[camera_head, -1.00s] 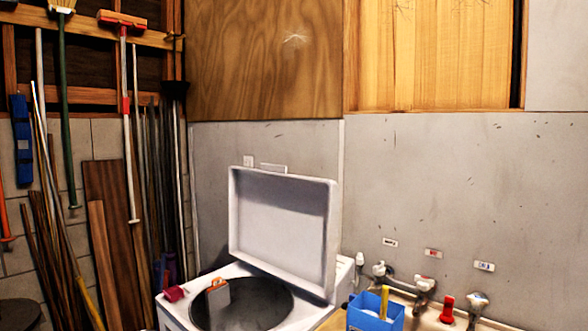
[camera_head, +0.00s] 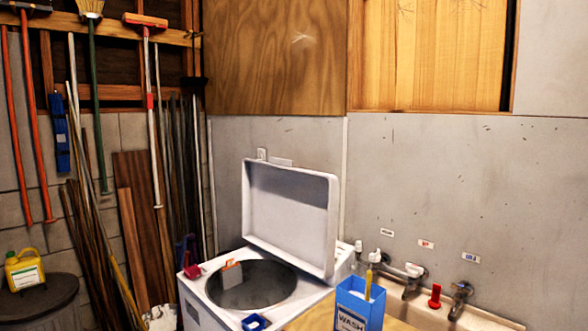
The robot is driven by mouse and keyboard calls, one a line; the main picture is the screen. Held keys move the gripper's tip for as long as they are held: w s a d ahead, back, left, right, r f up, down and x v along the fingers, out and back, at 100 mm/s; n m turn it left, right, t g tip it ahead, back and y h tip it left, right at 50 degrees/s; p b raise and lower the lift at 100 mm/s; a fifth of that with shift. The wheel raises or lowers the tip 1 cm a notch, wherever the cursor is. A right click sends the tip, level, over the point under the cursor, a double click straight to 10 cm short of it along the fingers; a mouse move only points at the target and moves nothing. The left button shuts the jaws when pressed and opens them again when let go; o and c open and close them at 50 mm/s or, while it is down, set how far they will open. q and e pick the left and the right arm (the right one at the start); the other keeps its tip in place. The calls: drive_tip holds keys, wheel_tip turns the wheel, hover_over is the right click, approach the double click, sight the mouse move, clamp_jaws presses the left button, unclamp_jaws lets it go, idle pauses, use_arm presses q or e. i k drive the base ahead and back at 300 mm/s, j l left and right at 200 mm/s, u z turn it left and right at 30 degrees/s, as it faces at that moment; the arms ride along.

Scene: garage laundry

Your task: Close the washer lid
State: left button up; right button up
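The white washer (camera_head: 205,304) stands against the grey wall in the middle of the view. Its lid (camera_head: 291,210) is raised and leans back, leaving the round drum opening (camera_head: 262,287) uncovered. An orange and grey item (camera_head: 232,275) shows at the left side of the opening. A dark red item (camera_head: 193,272) sits on the washer's left rim, and a blue item (camera_head: 256,322) is on its front rim. Neither of my grippers is in view.
A blue box marked WASH (camera_head: 357,306) stands on a wooden surface right of the washer, near a sink (camera_head: 437,312) with taps. Poles and boards lean at the left. A yellow jug (camera_head: 24,270) sits on a dark bin (camera_head: 42,301).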

sight(289, 212)
drive_tip(key=z, duration=0.55)
drive_tip(key=i+j+z, duration=0.1)
drive_tip(key=j+z, duration=1.1)
drive_tip(key=j, duration=0.9)
drive_tip(key=k+j+z, duration=0.1)
drive_tip(key=j, duration=0.35)
drive_tip(key=k+j+z, duration=0.1)
drive_tip(key=j, duration=0.75)
drive_tip(key=k+z, duration=0.05)
